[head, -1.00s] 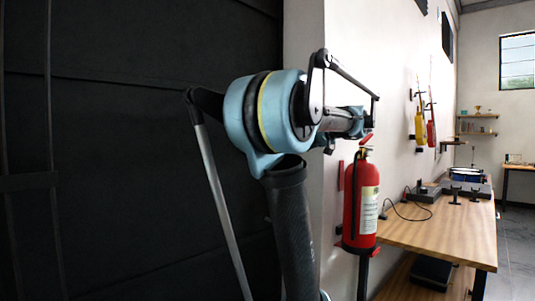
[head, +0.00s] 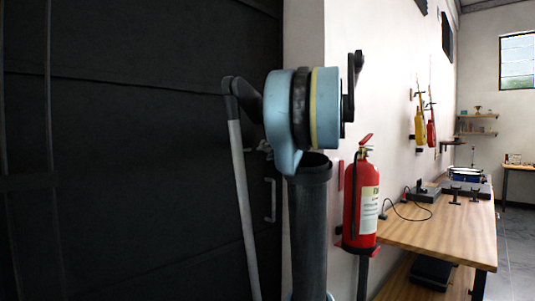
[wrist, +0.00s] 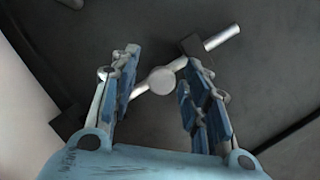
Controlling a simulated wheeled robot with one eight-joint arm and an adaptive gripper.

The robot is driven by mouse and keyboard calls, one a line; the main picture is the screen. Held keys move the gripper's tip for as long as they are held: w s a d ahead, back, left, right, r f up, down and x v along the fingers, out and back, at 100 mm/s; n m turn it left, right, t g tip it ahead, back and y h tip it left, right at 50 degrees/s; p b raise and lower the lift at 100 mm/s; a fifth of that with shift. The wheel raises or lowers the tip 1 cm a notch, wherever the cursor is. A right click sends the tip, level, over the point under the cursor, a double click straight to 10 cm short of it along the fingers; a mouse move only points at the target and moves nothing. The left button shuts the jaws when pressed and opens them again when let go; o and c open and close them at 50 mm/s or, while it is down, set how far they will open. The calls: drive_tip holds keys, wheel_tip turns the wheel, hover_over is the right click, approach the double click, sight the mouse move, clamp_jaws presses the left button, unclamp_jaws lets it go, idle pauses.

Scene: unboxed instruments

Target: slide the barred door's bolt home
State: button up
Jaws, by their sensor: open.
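The dark barred door (head: 130,170) fills the left of the head view. Its bolt (wrist: 222,38) is a pale metal rod lying slantwise across the wrist view, passing by a dark bracket (wrist: 193,47). A round knob (wrist: 161,80) sticks out from the rod towards the camera. A second dark block (wrist: 68,122) sits at lower left, near the door's edge; the rod's end near it is partly hidden by the left finger. My gripper (wrist: 161,58) is open, with its blue fingers on either side of the knob; contact cannot be told. In the head view my arm hides the gripper.
A pale handle (head: 271,200) stands on the door below the bolt. A white wall (head: 305,60) adjoins the door at right. A red fire extinguisher (head: 361,205) hangs beside my arm, with a wooden bench (head: 440,235) beyond it.

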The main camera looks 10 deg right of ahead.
drive_tip(key=shift+w+a+f, duration=0.15)
drive_tip(key=shift+w+a, duration=0.2)
drive_tip(key=shift+a, duration=0.05)
drive_tip(key=shift+c, duration=0.6)
clamp_jaws()
drive_tip(key=shift+w, duration=0.1)
